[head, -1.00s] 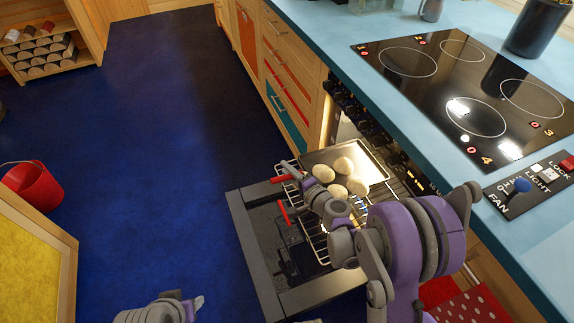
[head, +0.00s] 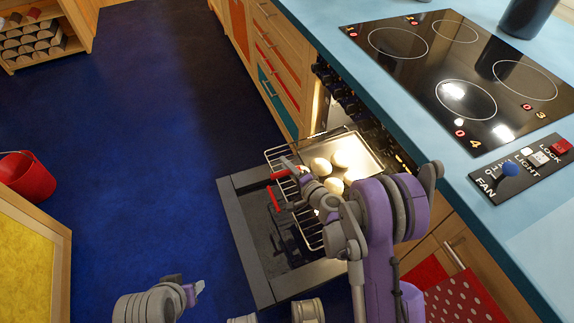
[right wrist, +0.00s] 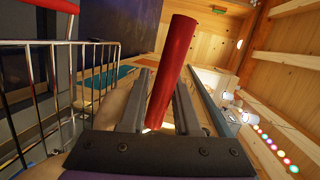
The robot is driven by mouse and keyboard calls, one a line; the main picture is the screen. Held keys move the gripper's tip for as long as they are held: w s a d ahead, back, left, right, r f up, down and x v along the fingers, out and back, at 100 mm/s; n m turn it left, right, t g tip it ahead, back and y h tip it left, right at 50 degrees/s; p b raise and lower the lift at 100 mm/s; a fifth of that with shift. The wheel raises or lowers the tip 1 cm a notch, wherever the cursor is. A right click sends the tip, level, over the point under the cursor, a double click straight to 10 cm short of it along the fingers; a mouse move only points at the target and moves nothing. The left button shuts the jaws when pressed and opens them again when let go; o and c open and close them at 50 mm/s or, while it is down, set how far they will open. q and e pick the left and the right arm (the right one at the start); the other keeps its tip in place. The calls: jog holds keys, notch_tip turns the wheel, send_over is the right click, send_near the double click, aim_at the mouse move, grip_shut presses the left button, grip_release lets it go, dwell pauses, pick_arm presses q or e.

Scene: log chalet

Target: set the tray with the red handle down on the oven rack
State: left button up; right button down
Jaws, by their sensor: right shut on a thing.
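The metal tray (head: 372,150) carries several pale buns and lies over the wire oven rack (head: 284,151), half covered by my right arm. The rack is out above the lowered oven door. My right gripper (head: 277,192) is at the tray's near left side. In the right wrist view it is shut on the red handle (right wrist: 172,70), which stands between the two fingers. I cannot tell whether the tray's underside touches the rack. My left gripper (head: 195,290) is low in the head view, away from the tray, its jaws too small to judge.
The lowered oven door (head: 240,225) juts over the blue floor. The blue counter with the black hob (head: 470,75) and control panel (head: 525,165) is at the right. A red bucket (head: 28,176) stands at the left.

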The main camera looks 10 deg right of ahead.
jog(key=shift+f+b, duration=3.1)
jog(key=shift+f, duration=0.9)
jog(key=c, duration=0.5)
grip_release()
jog(key=shift+c, duration=0.2)
jog(key=shift+s+d, duration=0.1)
